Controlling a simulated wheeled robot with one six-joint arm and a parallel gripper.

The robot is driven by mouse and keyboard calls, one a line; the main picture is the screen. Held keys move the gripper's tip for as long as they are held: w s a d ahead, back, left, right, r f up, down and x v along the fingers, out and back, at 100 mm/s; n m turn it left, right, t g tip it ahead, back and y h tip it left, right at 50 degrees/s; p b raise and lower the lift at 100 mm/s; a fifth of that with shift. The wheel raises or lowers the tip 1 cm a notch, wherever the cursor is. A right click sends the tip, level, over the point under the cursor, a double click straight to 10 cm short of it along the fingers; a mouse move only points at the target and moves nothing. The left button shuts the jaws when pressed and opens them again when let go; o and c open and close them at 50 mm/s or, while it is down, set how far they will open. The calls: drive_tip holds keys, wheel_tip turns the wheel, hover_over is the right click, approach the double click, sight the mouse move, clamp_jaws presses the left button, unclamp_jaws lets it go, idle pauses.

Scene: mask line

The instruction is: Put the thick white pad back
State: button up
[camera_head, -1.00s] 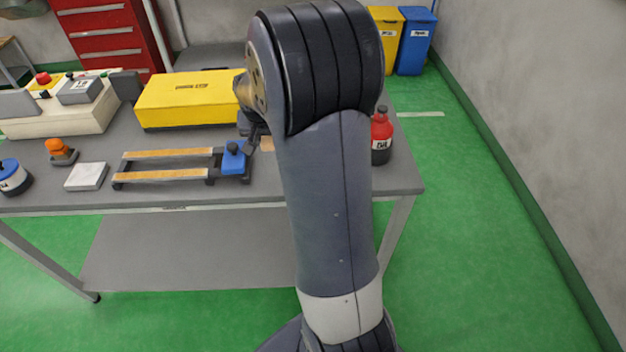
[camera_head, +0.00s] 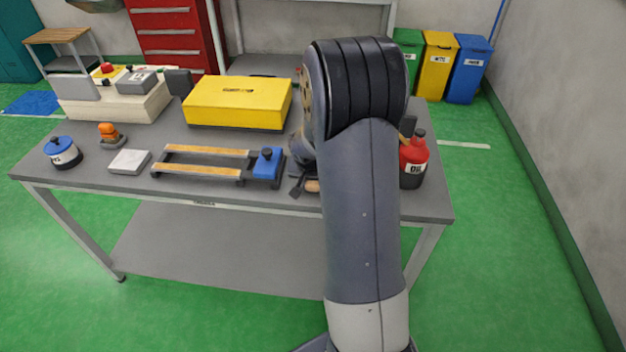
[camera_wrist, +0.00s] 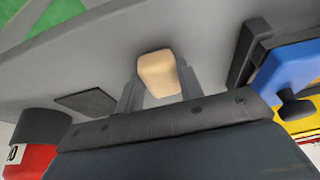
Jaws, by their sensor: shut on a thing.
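A thick white pad (camera_head: 129,161) lies flat on the left part of the grey table in the head view, apart from my gripper. My gripper (camera_head: 302,187) is near the table's front edge, right of the blue clamp, partly hidden by my arm. In the wrist view my gripper (camera_wrist: 158,88) is shut on a pale tan block (camera_wrist: 158,70), which sits between the two fingers.
A wooden-railed frame (camera_head: 205,171) with a blue clamp (camera_head: 268,163) stands mid-table, a yellow box (camera_head: 238,101) behind it. A red oil bottle (camera_head: 413,160) is at the right. A dark flat square (camera_wrist: 85,102) lies near my gripper.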

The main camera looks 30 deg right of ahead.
drive_tip(key=shift+f, duration=0.1)
drive_tip(key=shift+f, duration=0.15)
drive_tip(key=o, duration=0.9)
drive_tip(key=shift+s+a+r, duration=0.1)
drive_tip(key=shift+r, duration=0.6)
drive_tip(key=v, duration=1.1)
drive_tip(key=shift+s+a, duration=0.1)
